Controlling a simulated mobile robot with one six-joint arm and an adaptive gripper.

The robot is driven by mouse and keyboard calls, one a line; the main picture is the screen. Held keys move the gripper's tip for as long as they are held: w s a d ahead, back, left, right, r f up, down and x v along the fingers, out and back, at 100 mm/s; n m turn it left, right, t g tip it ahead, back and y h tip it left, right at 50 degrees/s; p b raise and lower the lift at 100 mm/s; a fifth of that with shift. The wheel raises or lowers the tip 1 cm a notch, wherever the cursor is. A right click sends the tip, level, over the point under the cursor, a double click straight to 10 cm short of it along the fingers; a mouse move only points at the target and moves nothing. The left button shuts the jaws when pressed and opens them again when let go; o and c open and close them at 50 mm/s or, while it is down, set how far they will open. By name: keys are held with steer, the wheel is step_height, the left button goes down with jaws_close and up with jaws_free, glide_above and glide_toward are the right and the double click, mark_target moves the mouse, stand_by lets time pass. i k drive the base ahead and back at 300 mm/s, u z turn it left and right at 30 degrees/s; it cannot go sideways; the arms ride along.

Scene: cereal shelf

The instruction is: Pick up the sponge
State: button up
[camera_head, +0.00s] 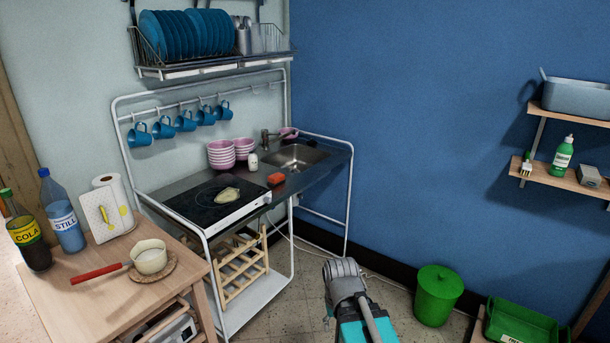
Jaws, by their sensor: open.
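An orange-red sponge (275,179) lies on the dark metal counter (300,183), between the hob and the sink. It is small in the view and nothing covers it. My gripper (342,268) is at the end of my arm at the bottom centre, in front of the counter and well apart from the sponge. It is seen from behind, so its fingertips are hard to make out. I see nothing held in it.
A hob (215,197) with a pale item on it is left of the sponge. Pink bowls (221,155), a small white shaker (253,160) and a sink (297,155) stand behind. A white rail (349,200) edges the counter's right. A green bin (437,295) stands right of my arm.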

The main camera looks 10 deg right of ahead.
mark_target(273, 180)
steer(key=z, duration=0.35)
steer(key=i, duration=1.25)
steer(key=u, duration=0.6)
steer(key=i, duration=0.65)
steer(key=u, duration=0.5)
steer(key=k, duration=0.85)
steer(key=u, duration=0.15)
